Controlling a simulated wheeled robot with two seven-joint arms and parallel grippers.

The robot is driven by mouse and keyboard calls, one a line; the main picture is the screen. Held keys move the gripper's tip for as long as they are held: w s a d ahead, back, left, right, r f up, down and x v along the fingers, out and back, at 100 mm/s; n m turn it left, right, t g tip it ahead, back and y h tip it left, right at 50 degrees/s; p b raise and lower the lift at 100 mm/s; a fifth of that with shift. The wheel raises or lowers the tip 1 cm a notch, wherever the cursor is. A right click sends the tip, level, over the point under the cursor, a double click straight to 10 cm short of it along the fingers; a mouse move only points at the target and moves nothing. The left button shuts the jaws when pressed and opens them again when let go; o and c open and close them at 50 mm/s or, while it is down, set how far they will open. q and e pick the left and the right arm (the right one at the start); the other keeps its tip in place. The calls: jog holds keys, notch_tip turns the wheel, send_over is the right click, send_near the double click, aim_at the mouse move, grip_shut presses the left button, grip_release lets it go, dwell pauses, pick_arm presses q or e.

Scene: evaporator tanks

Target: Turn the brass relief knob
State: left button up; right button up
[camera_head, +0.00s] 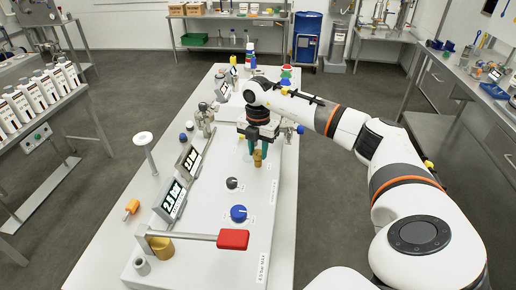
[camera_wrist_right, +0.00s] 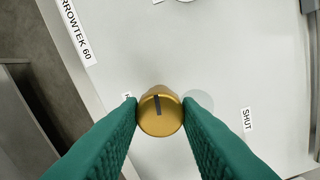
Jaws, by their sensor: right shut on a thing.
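The brass knob (camera_head: 257,158) stands on the white panel (camera_head: 200,245) of the long bench. In the right wrist view the round brass knob (camera_wrist_right: 160,112) has a dark pointer line on its face, slightly tilted from upright. My right gripper (camera_head: 258,150) reaches down to it, and its green fingers (camera_wrist_right: 160,115) are shut on the knob from both sides. A label reading SHUT (camera_wrist_right: 247,119) is to the right of the knob. Another label at its left is mostly hidden by the left finger. My left gripper is not in view.
On the panel nearer to me are a black knob (camera_head: 232,183), a blue knob (camera_head: 239,213) and a red-handled lever (camera_head: 232,239). Two displays (camera_head: 171,200) stand at the left. An orange-handled screwdriver (camera_head: 131,207) lies on the bench. The floor at left is clear.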

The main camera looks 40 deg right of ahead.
aim_at(258, 152)
jog(key=o, duration=1)
jog(key=shift+c, duration=0.2)
notch_tip(258, 152, up, 12)
jog(key=b, duration=0.2)
jog(key=shift+b, duration=0.3)
jog(key=shift+r, duration=0.15)
